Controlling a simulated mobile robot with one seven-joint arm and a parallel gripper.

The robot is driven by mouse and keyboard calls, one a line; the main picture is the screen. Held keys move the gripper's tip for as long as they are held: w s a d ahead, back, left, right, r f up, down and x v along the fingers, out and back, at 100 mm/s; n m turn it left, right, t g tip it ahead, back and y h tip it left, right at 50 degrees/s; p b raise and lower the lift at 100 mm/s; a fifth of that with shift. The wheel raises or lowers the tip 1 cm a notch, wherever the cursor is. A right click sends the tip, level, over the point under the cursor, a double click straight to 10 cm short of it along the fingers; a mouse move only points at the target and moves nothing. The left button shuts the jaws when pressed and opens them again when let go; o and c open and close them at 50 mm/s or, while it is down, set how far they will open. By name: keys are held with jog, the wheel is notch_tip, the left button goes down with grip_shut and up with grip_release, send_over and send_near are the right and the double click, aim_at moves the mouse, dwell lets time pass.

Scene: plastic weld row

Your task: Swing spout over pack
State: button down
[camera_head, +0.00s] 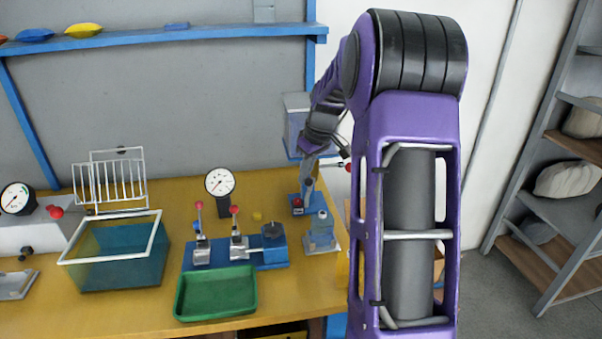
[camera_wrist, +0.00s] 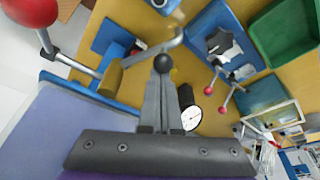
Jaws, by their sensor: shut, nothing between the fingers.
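The spout (camera_wrist: 150,52) is a bent grey metal tube in the wrist view, running from a blue stand (camera_wrist: 113,62) with a brass-coloured cylinder toward the upper right. A dark ball (camera_wrist: 163,63) shows at my fingertips; I cannot tell whether they touch it. My gripper (camera_wrist: 160,80) is shut and empty, close beside the spout. In the head view, my gripper (camera_head: 308,183) is down at the blue stand (camera_head: 298,205), its fingers small and unclear. The pack seems to be the clear bluish container (camera_head: 321,226) on a pale plate in front of the stand.
A rod with a red ball (camera_wrist: 28,12) reaches out beside the stand. A gauge (camera_head: 219,182), a blue lever fixture (camera_head: 273,235), a green tray (camera_head: 215,293) and a blue bin (camera_head: 120,265) stand to the left. A tank (camera_head: 298,125) is behind.

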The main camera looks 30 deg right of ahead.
jog(key=s+d+n, duration=0.1)
jog(key=n, duration=0.1)
jog(key=shift+s+d+n+y, duration=0.1)
jog(key=shift+d+n+y, duration=0.05)
jog(key=shift+n+y, duration=0.25)
jog(key=shift+s+d, duration=0.25)
jog(key=shift+d, duration=0.1)
jog(key=shift+d, duration=0.1)
jog(key=shift+r, duration=0.1)
